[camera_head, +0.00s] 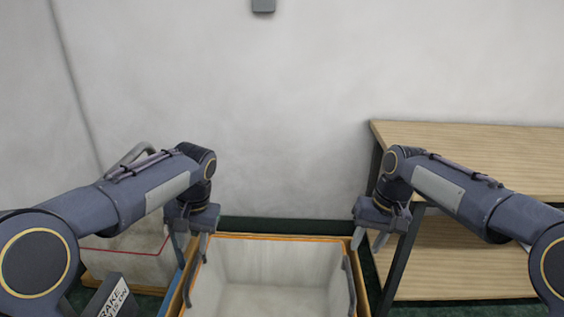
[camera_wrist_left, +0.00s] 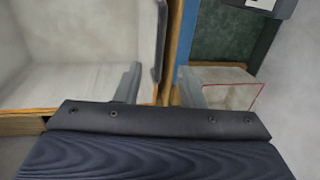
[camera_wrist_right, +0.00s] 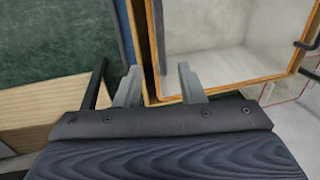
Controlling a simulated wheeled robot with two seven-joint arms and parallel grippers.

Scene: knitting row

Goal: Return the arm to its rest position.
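My left gripper (camera_head: 193,248) hangs pointing down at the left edge of a pale open bin (camera_head: 268,238) with an orange rim. In the left wrist view its two fingers (camera_wrist_left: 158,85) are spread apart with nothing held between them. My right gripper (camera_head: 373,240) hangs at the bin's right edge, also pointing down. In the right wrist view its fingers (camera_wrist_right: 158,84) are apart and empty, with the bin's edge beyond the gap. I cannot tell the exact height of either gripper above the rim.
A wooden shelf unit (camera_head: 470,150) with dark legs stands at the right, close to my right arm. A second pale container with a red line (camera_head: 130,250) is at the left, partly behind my left arm. The inside of the bin looks empty. A plain wall stands behind.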

